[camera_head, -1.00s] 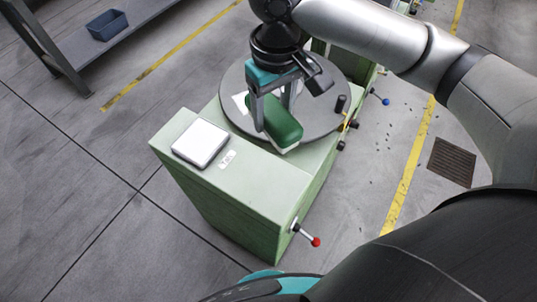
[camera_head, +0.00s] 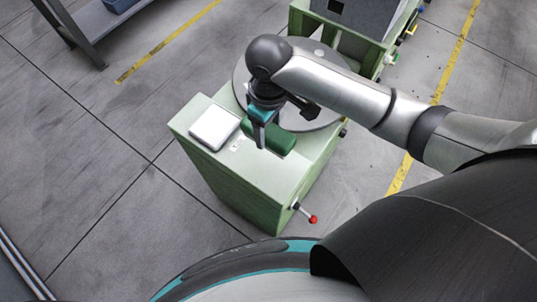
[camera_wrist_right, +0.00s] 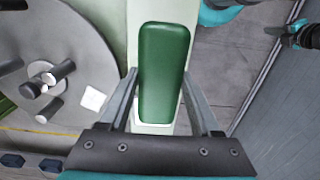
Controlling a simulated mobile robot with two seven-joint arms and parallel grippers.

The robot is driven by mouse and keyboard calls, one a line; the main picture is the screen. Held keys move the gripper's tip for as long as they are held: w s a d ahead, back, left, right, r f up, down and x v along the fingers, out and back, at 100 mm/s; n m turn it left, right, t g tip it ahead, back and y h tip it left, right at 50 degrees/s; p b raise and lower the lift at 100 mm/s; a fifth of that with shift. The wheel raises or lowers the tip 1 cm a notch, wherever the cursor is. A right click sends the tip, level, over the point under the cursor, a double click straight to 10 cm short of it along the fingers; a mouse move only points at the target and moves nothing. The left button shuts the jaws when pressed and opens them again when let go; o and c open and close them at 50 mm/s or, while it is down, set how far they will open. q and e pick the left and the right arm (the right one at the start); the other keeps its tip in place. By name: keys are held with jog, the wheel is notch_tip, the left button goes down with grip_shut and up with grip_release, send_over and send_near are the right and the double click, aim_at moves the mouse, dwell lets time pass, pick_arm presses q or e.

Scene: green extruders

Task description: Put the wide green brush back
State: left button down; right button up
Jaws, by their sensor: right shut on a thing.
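The wide green brush (camera_head: 280,138) is a rounded green block. In the head view it is partly behind my right gripper (camera_head: 262,138), above the top of the green machine. In the right wrist view the brush (camera_wrist_right: 163,70) lies lengthwise between the two grey fingers of my right gripper (camera_wrist_right: 163,98), which is shut on it. A white edge shows at its near end. Whether its underside touches the machine top is hidden. A dark and teal part (camera_wrist_right: 298,36) at the right wrist view's upper right may be my left gripper; its jaws are unclear.
The pale green machine (camera_head: 235,190) carries a white square pad (camera_head: 214,127) at left and a round grey turntable (camera_head: 328,115) behind. A red-knobbed lever (camera_head: 313,218) sticks out in front. A shelf with a blue bin stands far left; floor around is mostly clear.

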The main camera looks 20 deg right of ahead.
notch_tip(320, 180, down, 13)
jog(key=shift+r+b, duration=0.1)
jog(key=shift+b, duration=0.95)
jog(key=o, duration=1.2)
jog(key=shift+f, duration=0.2)
jog(key=shift+r, duration=0.15)
notch_tip(320, 180, up, 12)
jog(key=shift+r+p, duration=0.1)
jog(key=shift+p, duration=1.05)
